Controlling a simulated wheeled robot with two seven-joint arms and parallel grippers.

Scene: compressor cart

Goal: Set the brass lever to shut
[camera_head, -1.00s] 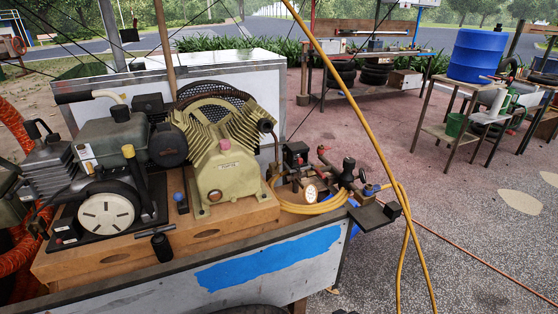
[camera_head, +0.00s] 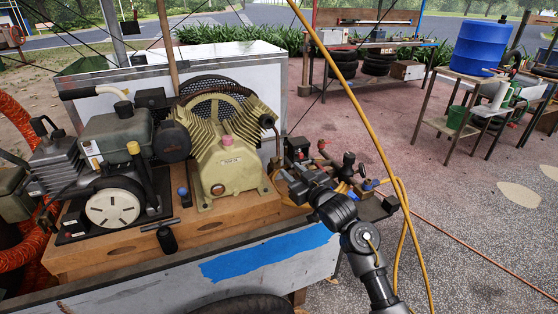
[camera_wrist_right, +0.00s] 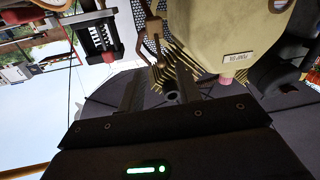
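I cannot make out a brass lever for certain. The dark pipe manifold (camera_head: 348,170) stands at the right end of the cart, with a red knob (camera_head: 321,145) and a blue handle (camera_head: 366,184). My right gripper (camera_head: 281,176) is just left of the manifold and right of the cream compressor pump (camera_head: 226,165). The arm hides the round gauge and part of the yellow hose. In the right wrist view my gripper's fingers (camera_wrist_right: 160,92) are apart with nothing seen between them; the pump (camera_wrist_right: 225,35) lies beyond. My left gripper is not in view.
The engine (camera_head: 115,150) and pump sit on a wooden base (camera_head: 100,258) on the cart. A yellow hose (camera_head: 352,75) hangs across the right side. A workbench (camera_head: 375,50) and blue barrel (camera_head: 470,50) stand behind. The paved floor at right is mostly clear.

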